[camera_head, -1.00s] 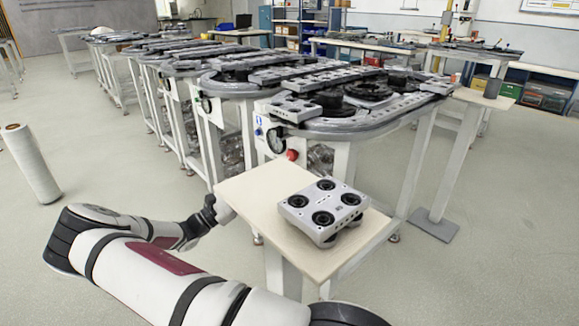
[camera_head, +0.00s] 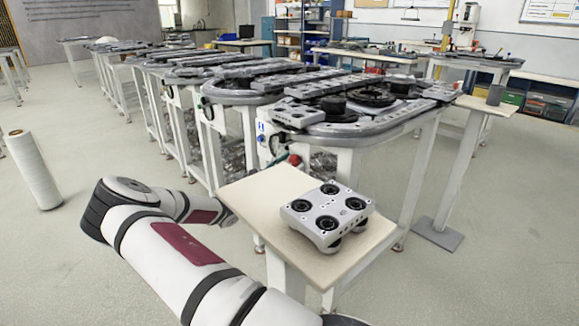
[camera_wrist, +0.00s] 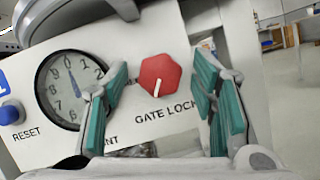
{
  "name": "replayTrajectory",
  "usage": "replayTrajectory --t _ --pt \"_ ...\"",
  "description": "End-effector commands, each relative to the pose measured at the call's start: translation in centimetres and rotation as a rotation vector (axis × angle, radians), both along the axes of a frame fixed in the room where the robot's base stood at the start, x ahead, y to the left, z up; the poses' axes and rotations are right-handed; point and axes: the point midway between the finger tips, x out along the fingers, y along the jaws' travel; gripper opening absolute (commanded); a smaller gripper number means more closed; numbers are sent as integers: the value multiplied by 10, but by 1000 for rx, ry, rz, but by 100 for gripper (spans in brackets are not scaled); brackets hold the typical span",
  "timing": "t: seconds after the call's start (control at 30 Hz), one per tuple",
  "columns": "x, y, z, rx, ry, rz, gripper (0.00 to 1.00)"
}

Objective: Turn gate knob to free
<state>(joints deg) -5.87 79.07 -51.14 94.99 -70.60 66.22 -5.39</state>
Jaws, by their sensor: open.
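The gate knob is a red hexagonal knob (camera_wrist: 158,72) on a white panel, with the words GATE LOCK printed below it. A white line on the knob points down and slightly left. The knob also shows as a small red spot (camera_head: 295,160) under the near end of the ring track in the head view. My gripper (camera_wrist: 163,74) is open, with one teal-padded finger on each side of the knob in the wrist view. Whether the fingers touch it cannot be told.
A round dial (camera_wrist: 70,88) and a blue RESET button (camera_wrist: 11,113) sit left of the knob. A beige side table (camera_head: 262,190) holding a grey four-wheeled block (camera_head: 327,211) stands beside my arm. The ring track (camera_head: 350,128) overhangs the panel. Open floor lies left.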

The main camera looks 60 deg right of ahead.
Motion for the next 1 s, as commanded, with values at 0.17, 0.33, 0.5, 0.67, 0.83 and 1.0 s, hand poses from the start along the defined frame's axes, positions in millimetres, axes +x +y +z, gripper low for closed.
replayTrajectory --t 0.17,0.33,0.5,0.67,0.83,1.0 --pt "-1 -1 1 0 0 0 52" --pt "0 -1 1 0 0 0 34" --pt "0 -1 1 0 0 0 4" --pt "0 -1 1 -1 -4 0 4" --pt "0 -1 0 -9 -38 -1 4" --pt "0 -1 1 -30 -124 -2 4"
